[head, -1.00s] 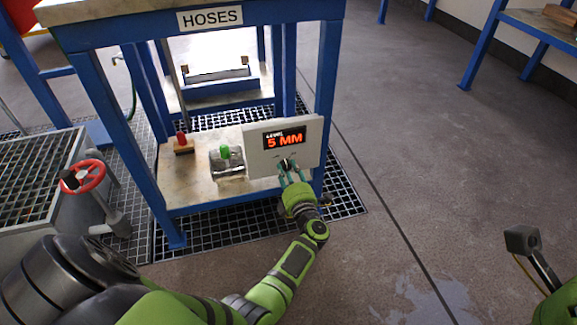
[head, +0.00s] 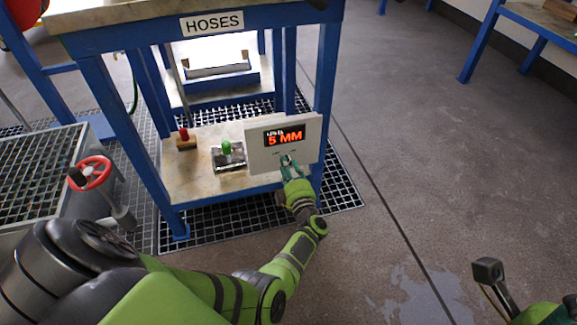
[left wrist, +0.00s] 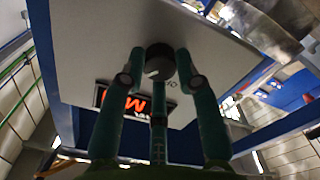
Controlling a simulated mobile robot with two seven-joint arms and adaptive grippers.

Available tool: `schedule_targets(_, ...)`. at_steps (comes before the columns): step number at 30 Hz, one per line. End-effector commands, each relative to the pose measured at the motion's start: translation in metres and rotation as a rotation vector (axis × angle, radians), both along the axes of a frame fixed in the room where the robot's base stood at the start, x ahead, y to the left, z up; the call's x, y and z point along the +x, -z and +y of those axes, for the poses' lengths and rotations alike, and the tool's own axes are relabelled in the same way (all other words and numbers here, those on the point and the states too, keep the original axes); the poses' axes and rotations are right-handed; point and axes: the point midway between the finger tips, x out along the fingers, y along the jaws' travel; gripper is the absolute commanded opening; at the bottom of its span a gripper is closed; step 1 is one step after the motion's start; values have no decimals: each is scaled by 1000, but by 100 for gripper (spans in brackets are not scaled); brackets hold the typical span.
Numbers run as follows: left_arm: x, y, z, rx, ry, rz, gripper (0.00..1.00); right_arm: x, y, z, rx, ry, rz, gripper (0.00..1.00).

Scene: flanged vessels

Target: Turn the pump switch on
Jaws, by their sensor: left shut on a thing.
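The pump switch is a dark round knob (left wrist: 160,62) on a pale panel (head: 258,158) with a lit display reading "5 MM" (head: 285,136). In the head view my left gripper (head: 288,162) is at the panel's lower middle and covers most of the knob. In the left wrist view its teal fingers (left wrist: 158,80) reach up around the knob and are shut on it. The knob's pointer and the markings beside it are too small or hidden to read. My right gripper is not clearly in view; only part of my right arm shows at the lower right.
The panel stands at the front of a low shelf (head: 190,188) under a blue table with a "HOSES" sign (head: 212,24). A green button (head: 227,148) and a red one (head: 184,134) are to its left. A red valve wheel (head: 92,173) is further left. Floor at right is clear.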

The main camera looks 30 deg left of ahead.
Motion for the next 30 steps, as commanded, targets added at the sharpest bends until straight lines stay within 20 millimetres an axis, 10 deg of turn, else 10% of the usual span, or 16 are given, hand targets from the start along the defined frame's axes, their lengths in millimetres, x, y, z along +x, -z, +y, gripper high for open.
schedule_targets(19,4,-1,-4,36,11,42,0,1,2,1,-5,-1,20,40)
schedule_targets(20,4,-1,-4,36,11,42,36,1,2,1,-5,-2,20,40)
schedule_targets(21,3,-1,-4,35,11,41,52,1,2,1,-5,-2,20,40)
schedule_targets(30,1,0,-1,35,5,41,56,1,1,1,-5,-1,12,40)
